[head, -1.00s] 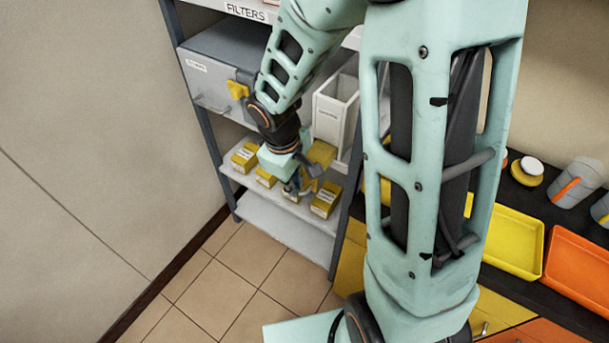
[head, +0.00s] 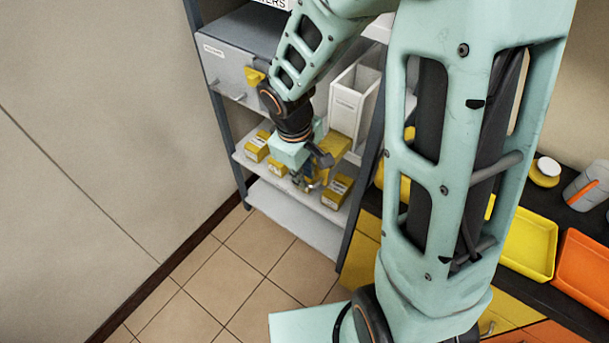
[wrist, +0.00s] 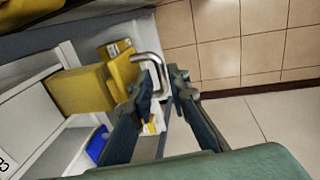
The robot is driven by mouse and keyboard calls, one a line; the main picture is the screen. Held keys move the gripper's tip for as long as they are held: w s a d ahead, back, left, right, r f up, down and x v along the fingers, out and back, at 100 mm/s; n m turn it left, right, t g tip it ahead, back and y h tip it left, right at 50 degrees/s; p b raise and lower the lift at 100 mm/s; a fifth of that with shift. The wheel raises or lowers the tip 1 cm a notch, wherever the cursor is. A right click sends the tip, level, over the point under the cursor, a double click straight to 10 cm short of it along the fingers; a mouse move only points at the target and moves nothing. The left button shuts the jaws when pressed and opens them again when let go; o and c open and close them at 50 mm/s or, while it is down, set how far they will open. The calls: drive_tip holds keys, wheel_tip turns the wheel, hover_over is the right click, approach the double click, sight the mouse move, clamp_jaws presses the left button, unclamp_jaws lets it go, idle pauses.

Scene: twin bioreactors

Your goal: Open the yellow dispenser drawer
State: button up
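The yellow dispenser drawer (head: 336,147) shows below the white dispenser (head: 354,100) on the shelf rack. In the wrist view it is a yellow block (wrist: 80,90) beside white panels, with a grey bent bar handle (wrist: 149,58) at its front. My gripper (wrist: 164,82) has its two dark fingers apart, with the handle's end in the gap between them. I cannot tell whether either finger touches the handle. In the head view my gripper (head: 312,172) is just in front of the drawer and partly hides it; the handle is hard to make out there.
Several yellow boxes (head: 338,192) stand on the shelf close around my gripper. A grey cabinet (head: 229,73) with a yellow latch is at upper left. The tiled floor (head: 240,280) in front of the rack is clear. A counter with yellow and orange trays (head: 585,275) lies right.

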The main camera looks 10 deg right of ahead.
wheel_tip(320, 180, up, 11)
drive_tip(key=s+a, duration=0.1)
drive_tip(key=shift+s, duration=0.2)
drive_tip(key=shift+a, duration=0.15)
